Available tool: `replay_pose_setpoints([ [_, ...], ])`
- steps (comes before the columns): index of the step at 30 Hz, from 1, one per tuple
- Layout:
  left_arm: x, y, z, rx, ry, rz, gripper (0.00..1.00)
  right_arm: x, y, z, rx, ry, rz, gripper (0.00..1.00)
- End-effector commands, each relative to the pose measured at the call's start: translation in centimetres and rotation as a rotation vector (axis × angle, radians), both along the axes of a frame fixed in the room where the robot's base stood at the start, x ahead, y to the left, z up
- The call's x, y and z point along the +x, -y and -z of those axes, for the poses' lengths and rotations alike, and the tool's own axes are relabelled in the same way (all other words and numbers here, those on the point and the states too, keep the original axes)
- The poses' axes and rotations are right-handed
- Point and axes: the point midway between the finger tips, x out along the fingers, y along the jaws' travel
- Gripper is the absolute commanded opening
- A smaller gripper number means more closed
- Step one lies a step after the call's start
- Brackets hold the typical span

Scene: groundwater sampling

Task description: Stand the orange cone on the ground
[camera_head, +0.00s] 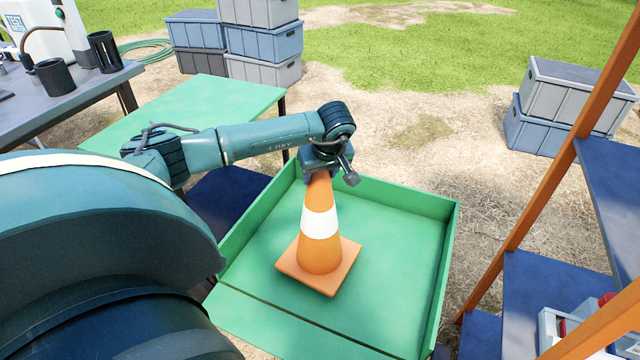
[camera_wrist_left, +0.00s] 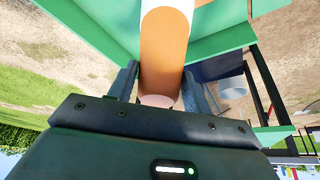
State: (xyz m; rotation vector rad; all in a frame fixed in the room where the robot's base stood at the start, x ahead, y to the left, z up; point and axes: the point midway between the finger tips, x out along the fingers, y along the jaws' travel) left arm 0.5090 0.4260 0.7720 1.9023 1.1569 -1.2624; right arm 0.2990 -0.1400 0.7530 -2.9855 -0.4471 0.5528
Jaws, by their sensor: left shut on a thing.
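The orange cone (camera_head: 320,250) with a white band stands upright in the green tray (camera_head: 408,255), its square base inside the tray walls. I cannot tell whether the base rests on the tray floor or hangs just above it. My left gripper (camera_head: 322,172) is shut on the cone's top from above. In the left wrist view the cone (camera_wrist_left: 165,50) runs between the two fingers of the left gripper (camera_wrist_left: 160,90). My right gripper is not in view. Bare ground (camera_head: 480,225) shows to the right of the tray.
A green table (camera_head: 210,100) stands behind the tray. A shelf with orange posts (camera_head: 545,195) and blue boards stands at the right. Stacked crates (camera_head: 262,42) stand at the back, and more crates (camera_head: 560,100) at the right. Open dirt and grass lie between them.

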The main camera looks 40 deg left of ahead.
Motion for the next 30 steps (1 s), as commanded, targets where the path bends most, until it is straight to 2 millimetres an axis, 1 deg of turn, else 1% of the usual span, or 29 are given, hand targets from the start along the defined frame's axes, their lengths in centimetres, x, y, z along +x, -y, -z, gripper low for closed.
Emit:
replay_pose_setpoints([
  [1, 0.1, 0.0, -0.9, 0.001, 0.003, 0.0, 0.26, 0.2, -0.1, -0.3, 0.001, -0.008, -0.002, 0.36],
  [18, 0.1, 0.0, -5.3, 0.001, 0.005, -0.001, 0.26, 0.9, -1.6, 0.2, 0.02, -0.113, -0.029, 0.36],
  [22, 0.1, 0.0, -6.3, 0.0, 0.004, 0.0, 0.26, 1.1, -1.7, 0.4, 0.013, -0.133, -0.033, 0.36],
  [30, 0.1, 0.0, -8.4, 0.0, 0.004, 0.0, 0.26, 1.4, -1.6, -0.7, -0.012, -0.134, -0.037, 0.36],
])
